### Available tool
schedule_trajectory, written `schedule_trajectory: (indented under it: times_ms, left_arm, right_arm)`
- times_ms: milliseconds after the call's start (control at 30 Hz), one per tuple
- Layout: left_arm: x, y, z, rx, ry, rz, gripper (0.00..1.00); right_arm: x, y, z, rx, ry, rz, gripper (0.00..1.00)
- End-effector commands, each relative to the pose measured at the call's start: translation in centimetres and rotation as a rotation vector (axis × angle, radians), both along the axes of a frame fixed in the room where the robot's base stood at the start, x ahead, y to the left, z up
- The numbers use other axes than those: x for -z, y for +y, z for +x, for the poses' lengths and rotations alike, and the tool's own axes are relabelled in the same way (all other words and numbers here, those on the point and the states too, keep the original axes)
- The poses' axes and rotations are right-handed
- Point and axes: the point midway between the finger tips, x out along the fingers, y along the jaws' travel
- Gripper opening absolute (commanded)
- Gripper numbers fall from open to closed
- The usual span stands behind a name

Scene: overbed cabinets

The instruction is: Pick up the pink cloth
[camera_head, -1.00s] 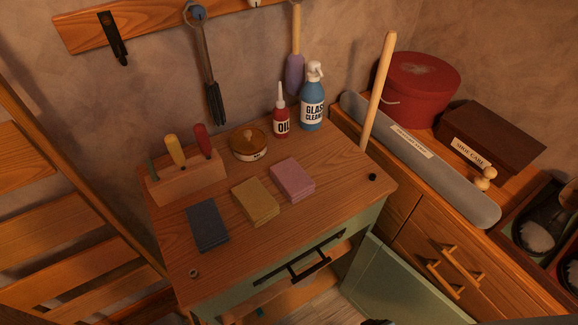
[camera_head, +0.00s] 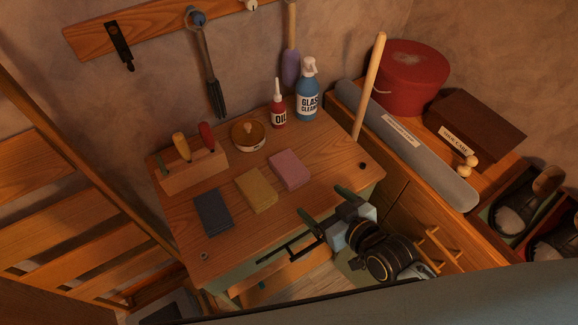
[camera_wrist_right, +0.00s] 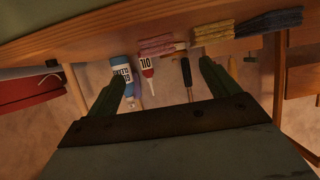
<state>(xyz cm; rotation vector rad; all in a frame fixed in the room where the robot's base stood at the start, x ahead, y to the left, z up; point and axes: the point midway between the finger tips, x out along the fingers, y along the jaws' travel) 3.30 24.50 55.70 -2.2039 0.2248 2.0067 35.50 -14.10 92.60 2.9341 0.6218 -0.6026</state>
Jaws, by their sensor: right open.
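The pink cloth (camera_head: 290,170) lies folded flat on the wooden cabinet top, right of a folded yellow cloth (camera_head: 256,190). My right gripper (camera_head: 325,205) is open and empty, in front of the cabinet's front edge, apart from the pink cloth and toward the lower right of it. In the right wrist view the pink cloth (camera_wrist_right: 156,45) shows beyond and between the two spread fingers, at the edge of the wooden top. My left gripper is not in view.
A dark blue cloth (camera_head: 213,212) lies left of the yellow one. Behind stand a tin (camera_head: 248,136), a red oil bottle (camera_head: 278,108), a glass cleaner bottle (camera_head: 307,95) and a wooden tool block (camera_head: 193,172). A wooden pole (camera_head: 369,85) rises at the right. The top's front right is bare.

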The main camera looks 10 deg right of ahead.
Motion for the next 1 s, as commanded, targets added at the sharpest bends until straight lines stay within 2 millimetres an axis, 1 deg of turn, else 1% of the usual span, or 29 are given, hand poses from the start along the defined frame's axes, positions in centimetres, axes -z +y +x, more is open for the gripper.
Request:
schedule_trajectory:
  times_ms: [133, 300, 400, 667, 833, 1000]
  left_arm:
    - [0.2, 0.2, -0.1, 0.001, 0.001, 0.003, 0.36]
    - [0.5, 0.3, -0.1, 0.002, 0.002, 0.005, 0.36]
    - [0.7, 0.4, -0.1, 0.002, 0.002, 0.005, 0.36]
    - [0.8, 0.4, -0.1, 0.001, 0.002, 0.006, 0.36]
    - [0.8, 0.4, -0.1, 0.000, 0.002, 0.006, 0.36]
    - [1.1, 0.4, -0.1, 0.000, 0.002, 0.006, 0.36]
  right_arm:
    - [0.5, 0.7, 1.7, 0.000, -0.017, 0.006, 0.87]
    - [1.8, 1.9, 4.6, 0.001, -0.016, 0.007, 0.87]
    - [2.5, 2.5, 5.9, 0.000, -0.013, 0.005, 0.87]
    - [3.0, 3.2, 7.6, 0.000, -0.013, 0.006, 0.87]
    - [3.3, 3.9, 10.1, 0.001, -0.013, 0.004, 0.87]
    - [4.1, 4.5, 11.6, 0.000, -0.011, 0.005, 0.87]
